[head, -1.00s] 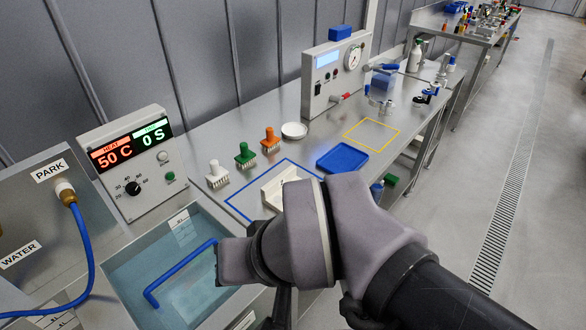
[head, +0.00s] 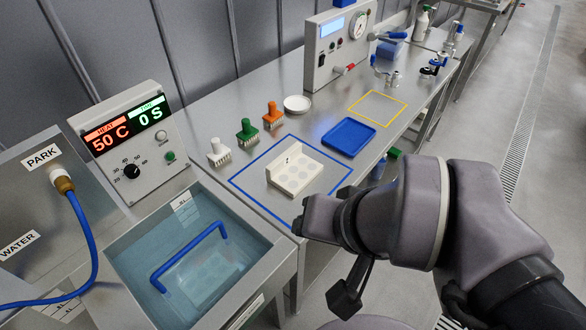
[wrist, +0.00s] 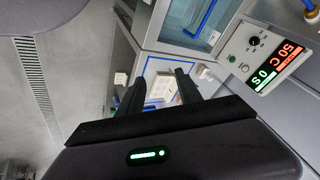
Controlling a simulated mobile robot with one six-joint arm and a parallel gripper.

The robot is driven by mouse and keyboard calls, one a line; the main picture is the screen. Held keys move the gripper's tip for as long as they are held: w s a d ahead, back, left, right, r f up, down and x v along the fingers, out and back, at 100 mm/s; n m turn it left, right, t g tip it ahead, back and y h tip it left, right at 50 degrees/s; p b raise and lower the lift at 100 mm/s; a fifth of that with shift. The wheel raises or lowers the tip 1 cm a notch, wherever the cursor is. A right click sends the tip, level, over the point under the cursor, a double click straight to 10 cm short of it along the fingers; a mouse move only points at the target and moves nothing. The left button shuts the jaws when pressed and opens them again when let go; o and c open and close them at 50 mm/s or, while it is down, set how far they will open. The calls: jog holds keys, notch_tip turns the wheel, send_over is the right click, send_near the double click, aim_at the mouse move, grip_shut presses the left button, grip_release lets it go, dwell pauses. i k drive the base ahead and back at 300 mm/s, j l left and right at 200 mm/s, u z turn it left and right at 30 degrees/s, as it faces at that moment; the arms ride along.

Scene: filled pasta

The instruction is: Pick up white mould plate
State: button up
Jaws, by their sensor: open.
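The white mould plate (head: 296,172) lies on the steel bench inside a blue outlined square in the head view. It is a pale block with round hollows and a raised wall on its far-left side. In the wrist view the plate (wrist: 164,86) shows small and distant between the fingertips of my gripper (wrist: 158,82). The two dark fingers are spread apart with nothing between them, and the gripper is well away from the plate. In the head view my arm is in front of the bench, and its fingers are hard to make out.
A water bath (head: 125,258) with a blue handle (head: 188,258) is left of the plate. A blue tray (head: 348,137) lies to the right, before a yellow outlined square (head: 378,107).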

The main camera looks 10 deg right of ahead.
aim_at(291, 172)
jog(key=i+l+u, duration=0.65)
jog(key=l, duration=0.2)
